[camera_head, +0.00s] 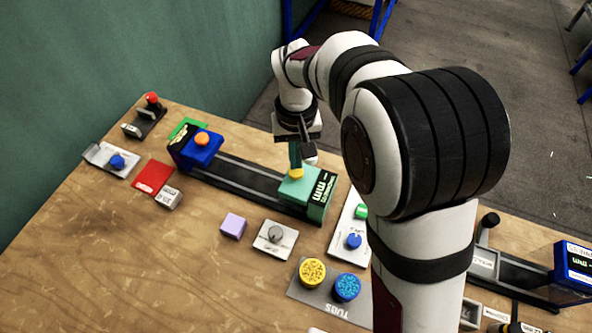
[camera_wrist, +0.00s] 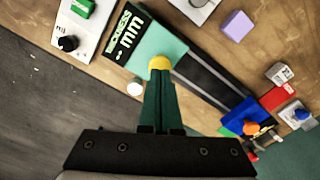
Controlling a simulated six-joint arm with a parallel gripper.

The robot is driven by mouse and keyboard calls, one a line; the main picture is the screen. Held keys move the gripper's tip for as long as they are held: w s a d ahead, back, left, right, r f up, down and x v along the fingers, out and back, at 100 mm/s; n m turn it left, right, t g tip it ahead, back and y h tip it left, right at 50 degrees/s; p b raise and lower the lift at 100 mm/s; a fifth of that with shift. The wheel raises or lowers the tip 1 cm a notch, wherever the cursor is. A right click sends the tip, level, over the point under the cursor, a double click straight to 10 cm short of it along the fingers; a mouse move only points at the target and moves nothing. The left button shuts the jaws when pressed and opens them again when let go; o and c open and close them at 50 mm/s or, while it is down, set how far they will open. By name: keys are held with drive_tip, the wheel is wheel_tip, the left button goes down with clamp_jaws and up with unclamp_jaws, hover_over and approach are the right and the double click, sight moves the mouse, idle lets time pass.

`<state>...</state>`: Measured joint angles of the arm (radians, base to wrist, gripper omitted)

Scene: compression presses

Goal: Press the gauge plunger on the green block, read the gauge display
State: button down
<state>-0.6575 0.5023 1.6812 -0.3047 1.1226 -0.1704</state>
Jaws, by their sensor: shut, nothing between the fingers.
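The green block (camera_head: 312,191) sits at the near right end of a dark rail press (camera_head: 248,184). Its yellow plunger (camera_head: 296,173) is on top, and a black panel (camera_head: 322,188) marked "mm" is on its side. In the wrist view the panel (camera_wrist: 127,36) shows "mm" and lettering beside it, but no number is legible. My gripper (camera_head: 295,164) is shut and empty, pointing down at the plunger. In the wrist view the fingertips (camera_wrist: 160,74) overlap the edge of the yellow plunger (camera_wrist: 160,62). They look in contact; I cannot tell whether it is pushed down.
A blue block (camera_head: 201,150) with an orange button stands at the rail's far end. A purple block (camera_head: 233,225), a grey knob plate (camera_head: 272,241), a red pad (camera_head: 152,178) and yellow and blue tubs (camera_head: 312,271) lie nearby. Another press (camera_head: 520,287) is at right.

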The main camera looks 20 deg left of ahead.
sight(298, 172)
drive_tip(key=shift+f, duration=1.25)
idle(1.3)
drive_tip(key=shift+r, duration=3.55)
drive_tip(key=shift+d+r, duration=0.1)
drive_tip(key=shift+d, duration=0.15)
drive_tip(key=s+d+r+m, duration=0.2)
drive_tip(key=d, duration=0.3)
drive_tip(key=s+d+r+m, duration=0.2)
drive_tip(key=d, duration=0.3)
drive_tip(key=s+d+f+m+y, duration=0.1)
drive_tip(key=s+d+m, duration=0.2)
drive_tip(key=s+d, duration=0.2)
drive_tip(key=s+d+m, duration=0.4)
drive_tip(key=s+d, duration=0.2)
drive_tip(key=s, duration=0.5)
drive_tip(key=shift+d+f+m+y, duration=0.3)
drive_tip(key=shift+f+y, duration=0.05)
drive_tip(key=shift+y, duration=0.05)
